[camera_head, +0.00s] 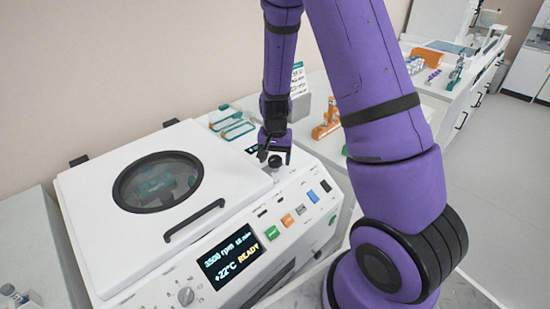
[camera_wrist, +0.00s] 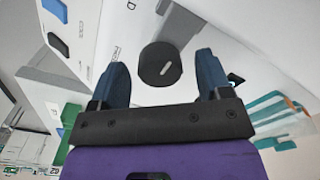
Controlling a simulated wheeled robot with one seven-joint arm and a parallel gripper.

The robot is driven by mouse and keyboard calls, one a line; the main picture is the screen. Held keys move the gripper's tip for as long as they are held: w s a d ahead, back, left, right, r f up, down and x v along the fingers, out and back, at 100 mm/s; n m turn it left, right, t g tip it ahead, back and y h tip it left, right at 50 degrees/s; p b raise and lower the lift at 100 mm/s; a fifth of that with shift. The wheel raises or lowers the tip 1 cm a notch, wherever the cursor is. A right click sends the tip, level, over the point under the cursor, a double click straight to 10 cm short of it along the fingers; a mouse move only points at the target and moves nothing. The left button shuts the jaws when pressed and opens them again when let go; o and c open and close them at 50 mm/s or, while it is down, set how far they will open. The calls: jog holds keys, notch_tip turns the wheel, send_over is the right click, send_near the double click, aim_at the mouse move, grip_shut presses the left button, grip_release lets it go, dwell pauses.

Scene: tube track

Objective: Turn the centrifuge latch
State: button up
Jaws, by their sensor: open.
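The centrifuge (camera_head: 245,218) is a white box with a shut lid (camera_head: 105,185) that has a round dark window and a black bar handle (camera_head: 194,221). Its latch is a round black knob (camera_head: 275,161) on the top, to the right of the lid. In the wrist view the latch knob (camera_wrist: 160,64) shows a short white mark, set at a slant. My gripper (camera_head: 274,153) is above the knob in the head view. In the wrist view my gripper (camera_wrist: 160,72) is open, with one finger on each side of the knob and a gap on both sides.
The front panel has a display (camera_head: 231,257) reading "READY", several coloured buttons and a grey dial (camera_head: 186,296). A teal-and-white rack (camera_head: 232,124) lies behind the centrifuge. An orange item (camera_head: 327,121) stands on the bench to the right.

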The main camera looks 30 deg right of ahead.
aim_at(275, 159)
notch_tip(275, 159, up, 10)
jog(key=shift+r, duration=0.25)
dwell(0.6)
